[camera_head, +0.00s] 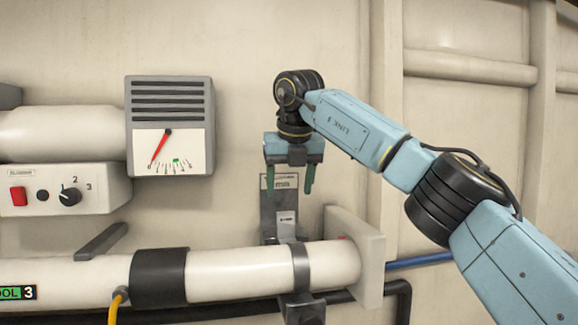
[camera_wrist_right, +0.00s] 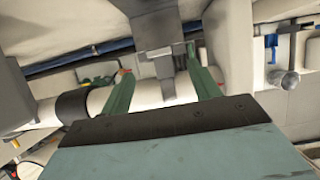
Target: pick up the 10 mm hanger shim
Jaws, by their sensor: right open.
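My right gripper (camera_head: 288,190) hangs open, its two green fingers pointing down in front of the wall, above the white pipe. Between and behind the fingers is a pale label ending in "mm" (camera_head: 281,182), partly hidden; its number is unreadable. Below it a small light-grey plate (camera_head: 286,222) stands against a dark grey hanger bracket (camera_head: 268,215). It may be the shim, but I cannot tell for sure. In the right wrist view the open fingers (camera_wrist_right: 158,62) flank the grey bracket (camera_wrist_right: 150,22), with nothing visibly gripped. My left gripper is out of view.
The white pipe (camera_head: 235,272) with a grey clamp band (camera_head: 300,266) runs below the gripper. A pale block (camera_head: 365,255) stands at its right end. A gauge box (camera_head: 171,125) and a switch box (camera_head: 100,188) are at left. The wall above the gripper is clear.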

